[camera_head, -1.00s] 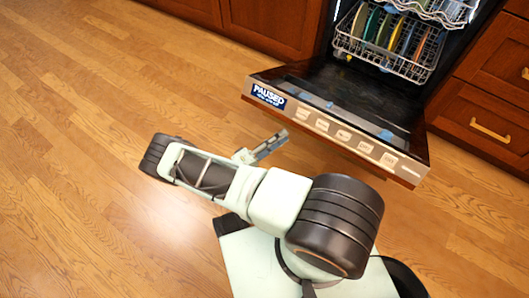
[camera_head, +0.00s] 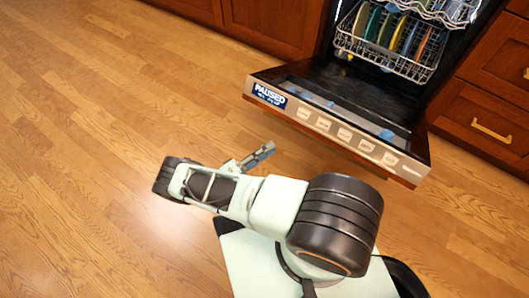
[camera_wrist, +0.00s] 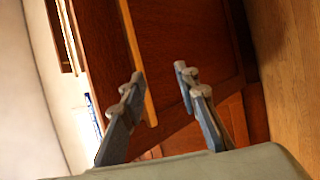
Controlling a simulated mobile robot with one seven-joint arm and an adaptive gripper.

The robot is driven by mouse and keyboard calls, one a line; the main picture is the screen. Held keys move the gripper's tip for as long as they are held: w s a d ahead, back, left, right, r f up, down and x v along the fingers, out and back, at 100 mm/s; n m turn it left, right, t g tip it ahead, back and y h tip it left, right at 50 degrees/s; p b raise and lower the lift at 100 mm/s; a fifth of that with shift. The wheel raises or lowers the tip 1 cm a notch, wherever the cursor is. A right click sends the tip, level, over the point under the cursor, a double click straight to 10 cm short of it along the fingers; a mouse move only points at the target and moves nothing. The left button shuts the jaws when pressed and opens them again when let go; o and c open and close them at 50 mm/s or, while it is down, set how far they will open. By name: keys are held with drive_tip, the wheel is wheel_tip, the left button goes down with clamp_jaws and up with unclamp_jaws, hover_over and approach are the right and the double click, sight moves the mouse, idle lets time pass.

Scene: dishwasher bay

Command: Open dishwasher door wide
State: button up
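The dishwasher door (camera_head: 345,140) is folded down well below upright in the head view, its control-panel edge facing me with a blue PAUSED display at the left end. The dishwasher's lower rack (camera_head: 388,45) shows inside with several plates. My gripper (camera_head: 268,150) is in front of the door's left end, apart from it, with bare floor around it. In the wrist view my gripper (camera_wrist: 160,72) has its two fingers spread with nothing between them.
Wooden cabinets (camera_head: 270,25) stand left of the dishwasher, and drawers with brass handles (camera_head: 490,131) stand to its right. The wood floor (camera_head: 90,130) is clear on the left. An upper rack (camera_head: 440,10) shows at the top.

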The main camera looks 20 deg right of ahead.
drive_tip(key=shift+s+a+f, duration=0.1)
drive_tip(key=shift+a+f, duration=0.45)
drive_tip(key=shift+f, duration=0.05)
idle(0.5)
